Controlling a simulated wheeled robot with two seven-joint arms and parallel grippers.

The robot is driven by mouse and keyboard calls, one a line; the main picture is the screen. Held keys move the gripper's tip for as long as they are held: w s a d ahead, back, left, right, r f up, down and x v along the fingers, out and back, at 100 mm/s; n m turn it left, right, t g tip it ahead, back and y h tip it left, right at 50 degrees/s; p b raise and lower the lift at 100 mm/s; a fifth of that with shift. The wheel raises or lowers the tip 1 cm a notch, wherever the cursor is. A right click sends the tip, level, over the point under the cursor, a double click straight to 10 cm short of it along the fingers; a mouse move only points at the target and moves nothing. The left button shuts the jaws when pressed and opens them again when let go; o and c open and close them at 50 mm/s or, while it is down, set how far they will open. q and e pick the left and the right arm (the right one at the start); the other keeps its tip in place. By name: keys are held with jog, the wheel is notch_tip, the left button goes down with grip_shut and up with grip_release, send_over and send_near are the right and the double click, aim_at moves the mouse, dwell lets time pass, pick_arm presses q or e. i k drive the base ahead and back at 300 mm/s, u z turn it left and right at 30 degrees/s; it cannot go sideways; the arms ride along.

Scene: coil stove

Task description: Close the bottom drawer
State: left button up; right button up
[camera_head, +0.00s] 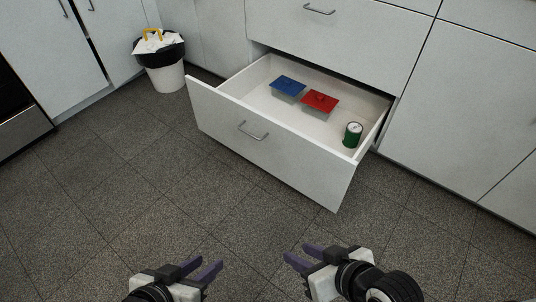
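The bottom drawer (232,148) is pulled far out of the white cabinet, and its front panel faces me with a metal bar handle (253,131). Inside it are a container with a blue lid (288,84), a container with a red lid (320,101) and a green can (353,134) near the right side. My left gripper (204,270) and my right gripper (298,255) are both at the bottom of the view, in front of the drawer and apart from it. Both have their dark fingers spread, with nothing between them.
A white bin (167,77) with a black liner stands left of the drawer. A closed drawer (335,40) is above the open one. White cabinets line both sides, with an oven (18,115) at the left edge. The tiled floor (130,190) in front is clear.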

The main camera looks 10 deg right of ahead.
aim_at(307, 153)
jog(key=z, duration=0.35)
jog(key=i, duration=1.15)
jog(key=u, duration=0.35)
